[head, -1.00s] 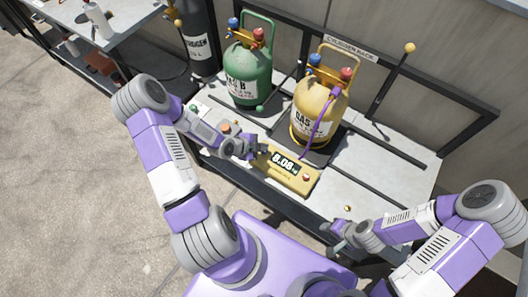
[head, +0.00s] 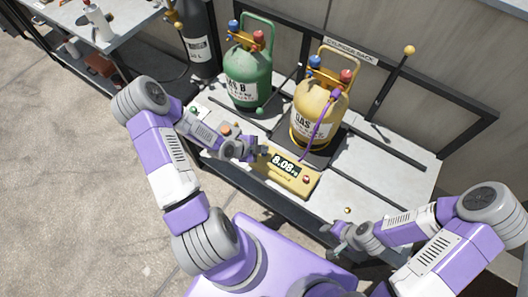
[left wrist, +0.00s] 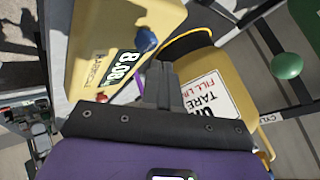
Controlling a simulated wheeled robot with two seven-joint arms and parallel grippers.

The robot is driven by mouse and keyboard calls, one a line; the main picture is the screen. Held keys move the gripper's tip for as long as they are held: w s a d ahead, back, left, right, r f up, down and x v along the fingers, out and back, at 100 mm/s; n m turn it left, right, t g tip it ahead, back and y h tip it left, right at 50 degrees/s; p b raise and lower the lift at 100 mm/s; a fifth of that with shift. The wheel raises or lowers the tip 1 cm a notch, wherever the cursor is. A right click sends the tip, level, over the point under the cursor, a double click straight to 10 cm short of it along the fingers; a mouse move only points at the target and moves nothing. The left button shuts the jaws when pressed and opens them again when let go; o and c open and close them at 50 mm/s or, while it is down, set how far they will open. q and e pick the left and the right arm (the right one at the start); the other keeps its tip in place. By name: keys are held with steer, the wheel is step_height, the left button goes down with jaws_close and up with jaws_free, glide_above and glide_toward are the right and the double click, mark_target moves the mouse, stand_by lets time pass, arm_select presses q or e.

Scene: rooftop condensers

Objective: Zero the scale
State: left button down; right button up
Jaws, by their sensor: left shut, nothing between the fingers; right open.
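The yellow scale box (head: 285,188) sits at the bench's front edge; its display (head: 286,165) reads 8.08. A red button (head: 306,180) is at its right end. In the left wrist view, the box (left wrist: 95,45) shows the display (left wrist: 122,70), the red button (left wrist: 102,97) and a blue button (left wrist: 146,40). My left gripper (head: 260,152) is shut and empty at the box's left end. Its fingertips (left wrist: 158,68) appear close to the blue button; I cannot tell whether they touch. The yellow gas cylinder (head: 310,98) stands on the dark scale platform (head: 327,150) behind the box. My right gripper (head: 338,237) is open at the front edge.
A green cylinder (head: 246,75) stands at the back left of the bench. Behind it is a dark tall cylinder (head: 198,30). A black rack frame (head: 465,106) runs along the back. The bench surface (head: 370,183) right of the scale is mostly clear.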

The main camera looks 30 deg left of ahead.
arm_select(q)
steer(key=shift+f, duration=0.1)
stand_by(0.8)
steer(key=shift+f+b, duration=0.4)
steer(key=shift+b, duration=0.15)
steer(key=shift+f, duration=0.5)
stand_by(0.6)
steer(key=shift+r, duration=0.15)
steer(key=shift+r+p, duration=0.55)
steer(key=shift+r, duration=0.3)
steer(key=shift+r+p, duration=1.85)
steer(key=shift+r, duration=0.7)
